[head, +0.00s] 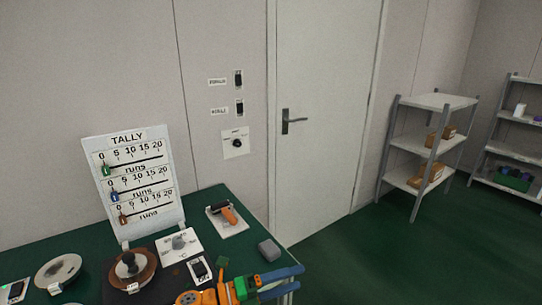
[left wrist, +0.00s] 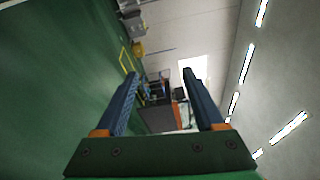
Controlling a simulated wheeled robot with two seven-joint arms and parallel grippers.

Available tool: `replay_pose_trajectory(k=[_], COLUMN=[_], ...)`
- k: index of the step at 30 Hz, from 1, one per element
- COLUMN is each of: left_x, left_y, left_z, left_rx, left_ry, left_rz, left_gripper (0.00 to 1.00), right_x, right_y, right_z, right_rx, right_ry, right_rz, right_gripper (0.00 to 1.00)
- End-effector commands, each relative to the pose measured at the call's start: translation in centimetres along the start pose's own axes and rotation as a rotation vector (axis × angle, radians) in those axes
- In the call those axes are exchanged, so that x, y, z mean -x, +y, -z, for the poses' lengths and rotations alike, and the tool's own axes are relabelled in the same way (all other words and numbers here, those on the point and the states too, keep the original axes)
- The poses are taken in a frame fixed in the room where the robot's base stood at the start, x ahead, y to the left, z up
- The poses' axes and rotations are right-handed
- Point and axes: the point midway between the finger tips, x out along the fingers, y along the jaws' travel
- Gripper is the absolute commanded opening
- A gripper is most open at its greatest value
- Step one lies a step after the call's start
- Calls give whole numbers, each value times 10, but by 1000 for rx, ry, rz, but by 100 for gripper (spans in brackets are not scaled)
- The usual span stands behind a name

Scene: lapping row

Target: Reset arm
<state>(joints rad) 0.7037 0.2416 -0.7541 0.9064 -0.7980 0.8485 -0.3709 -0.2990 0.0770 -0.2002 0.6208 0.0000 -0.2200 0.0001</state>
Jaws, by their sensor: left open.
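My left gripper (head: 299,278) is at the bottom of the head view, at the right front corner of the green table (head: 205,203). Its two blue fingers point right and stand apart with nothing between them. In the left wrist view the same open fingers (left wrist: 160,76) frame an empty gap, with distant room parts behind. The orange and green wrist of my left arm comes in from the bottom edge. My right gripper is in neither view.
Left of the gripper, the table holds a switch plate (head: 199,270), a dial plate (head: 168,249), a brown disc with a black knob (head: 129,264) and a TALLY board (head: 128,146). A grey block (head: 269,249) lies close behind the gripper. Open floor (head: 370,262) lies right.

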Motion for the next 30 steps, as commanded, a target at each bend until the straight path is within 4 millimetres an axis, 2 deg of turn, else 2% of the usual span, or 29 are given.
replay_pose_trajectory(k=[1,2,3,5,6,8,9,11,13,15,18,21,24,30], left_x=[18,31,51,84,107,143,166,201,240,274,311,333,342,343], left_y=[52,80,117,171,205,252,279,316,348,370,383,385,384,384], left_z=[-10,-15,-16,-6,7,34,58,99,154,210,280,327,347,349], left_rx=[265,405,573,793,926,1109,1221,1380,1548,1694,1850,1941,1980,1984], left_ry=[-200,-316,-455,-641,-756,-920,-1023,-1173,-1345,-1502,-1688,-1807,-1860,-1866], left_rz=[-8,-17,-36,-74,-105,-155,-192,-252,-325,-399,-489,-552,-579,-583], left_gripper=[70,70,70,70,70,70,70,70,70,70,70,70,70,70], right_x=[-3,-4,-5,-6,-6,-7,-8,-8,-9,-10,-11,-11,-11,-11], right_y=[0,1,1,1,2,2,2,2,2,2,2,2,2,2], right_z=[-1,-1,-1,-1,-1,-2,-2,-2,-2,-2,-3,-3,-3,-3], right_rx=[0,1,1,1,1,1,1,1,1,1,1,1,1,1], right_ry=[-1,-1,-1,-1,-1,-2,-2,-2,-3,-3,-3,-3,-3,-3], right_rz=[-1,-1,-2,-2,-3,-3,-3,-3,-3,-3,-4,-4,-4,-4], right_gripper=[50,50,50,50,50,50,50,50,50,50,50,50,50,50])
